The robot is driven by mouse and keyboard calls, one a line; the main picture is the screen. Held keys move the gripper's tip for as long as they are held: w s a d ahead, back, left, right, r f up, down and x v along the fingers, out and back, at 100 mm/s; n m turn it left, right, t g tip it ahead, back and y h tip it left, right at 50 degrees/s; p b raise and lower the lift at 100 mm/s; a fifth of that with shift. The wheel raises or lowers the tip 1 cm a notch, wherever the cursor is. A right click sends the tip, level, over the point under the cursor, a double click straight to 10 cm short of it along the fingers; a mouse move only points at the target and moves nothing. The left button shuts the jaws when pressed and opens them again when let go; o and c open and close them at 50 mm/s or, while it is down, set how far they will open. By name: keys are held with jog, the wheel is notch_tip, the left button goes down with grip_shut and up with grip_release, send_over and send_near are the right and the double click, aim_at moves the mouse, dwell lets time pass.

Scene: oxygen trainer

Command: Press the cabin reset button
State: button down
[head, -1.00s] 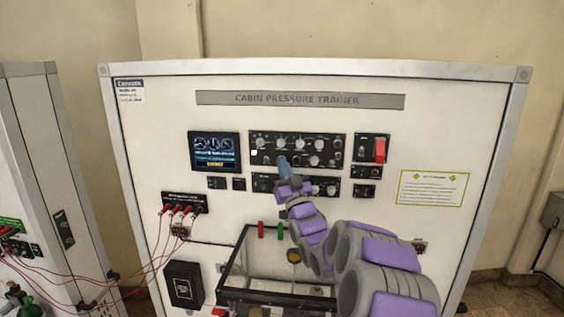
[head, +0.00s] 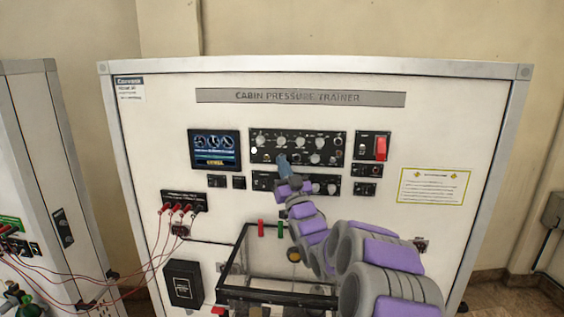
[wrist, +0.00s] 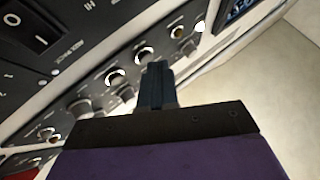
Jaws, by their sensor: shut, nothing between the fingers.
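The cabin pressure trainer (head: 430,110) is a white upright panel with black control units. The upper control unit (head: 330,134) carries several knobs and small buttons, with a small white button (head: 254,150) at its left end. I cannot read which control is the cabin reset button. My gripper (head: 282,158) is shut and empty, at the lower edge of the upper unit and hiding part of it. In the wrist view the shut fingers (wrist: 155,75) point at a row of round controls (wrist: 116,78); contact cannot be told.
A display (head: 214,147) is left of the upper unit and a red switch (head: 380,148) right of it. A rocker switch (wrist: 38,27) shows in the wrist view. A clear box (head: 262,270) and red cables (head: 150,262) are lower down.

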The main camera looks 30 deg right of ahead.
jog(key=shift+s+a+r, duration=0.1)
jog(key=shift+s, duration=0.25)
jog(key=s+a+b, duration=0.1)
jog(key=s, duration=0.1)
jog(key=s+a+b, duration=0.2)
dwell(0.6)
jog(key=shift+d, duration=0.1)
dwell(0.5)
